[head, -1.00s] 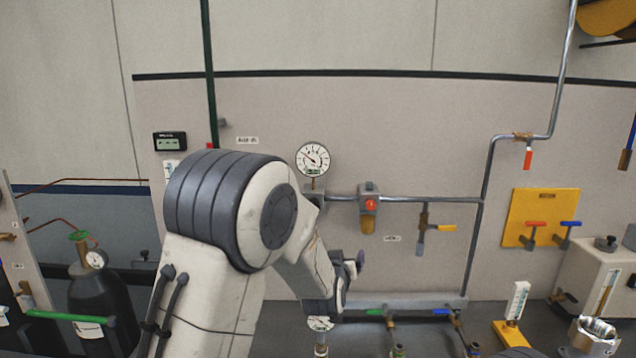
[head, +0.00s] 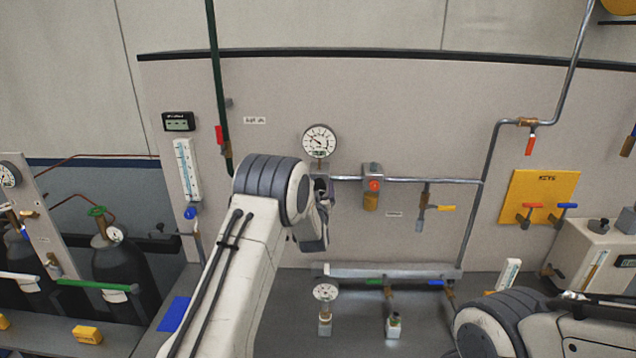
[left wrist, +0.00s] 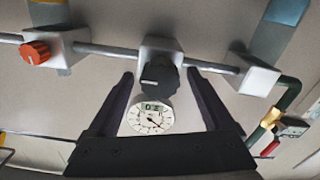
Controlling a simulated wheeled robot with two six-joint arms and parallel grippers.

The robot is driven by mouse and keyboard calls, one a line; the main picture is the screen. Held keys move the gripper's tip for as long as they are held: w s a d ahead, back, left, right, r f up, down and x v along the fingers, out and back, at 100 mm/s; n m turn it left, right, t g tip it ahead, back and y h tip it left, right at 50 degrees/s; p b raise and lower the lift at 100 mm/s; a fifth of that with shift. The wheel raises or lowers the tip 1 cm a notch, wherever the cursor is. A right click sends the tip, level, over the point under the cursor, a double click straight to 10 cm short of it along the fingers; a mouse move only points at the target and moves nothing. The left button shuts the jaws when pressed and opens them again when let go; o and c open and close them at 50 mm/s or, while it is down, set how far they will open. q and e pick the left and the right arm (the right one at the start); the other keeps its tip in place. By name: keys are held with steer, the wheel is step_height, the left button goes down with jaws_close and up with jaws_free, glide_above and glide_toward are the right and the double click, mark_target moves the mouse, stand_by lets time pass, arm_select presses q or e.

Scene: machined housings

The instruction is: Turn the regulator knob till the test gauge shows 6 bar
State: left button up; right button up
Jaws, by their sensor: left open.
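In the left wrist view a black regulator knob (left wrist: 158,80) sits on a grey block (left wrist: 160,46) on the wall pipe. My left gripper (left wrist: 160,75) is open, one finger on each side of the knob, with gaps visible. A round white gauge (left wrist: 152,117) appears upside down behind it there. In the head view this gauge (head: 319,141) is above the block; its needle points up and left, its figures too small to read. My left gripper (head: 322,192) is mostly hidden behind my arm there, as is the knob. My right gripper is out of view.
A block with a red knob (head: 374,185) is right of the regulator on the same pipe. A yellow-handled valve (head: 440,208) hangs further right. Another gauge (head: 325,292) stands on the bench below, beside a manifold (head: 395,271). Gas cylinders (head: 125,265) stand at left.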

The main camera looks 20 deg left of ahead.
arm_select(q)
steer(key=shift+w+a, duration=0.15)
steer(key=shift+w, duration=0.3)
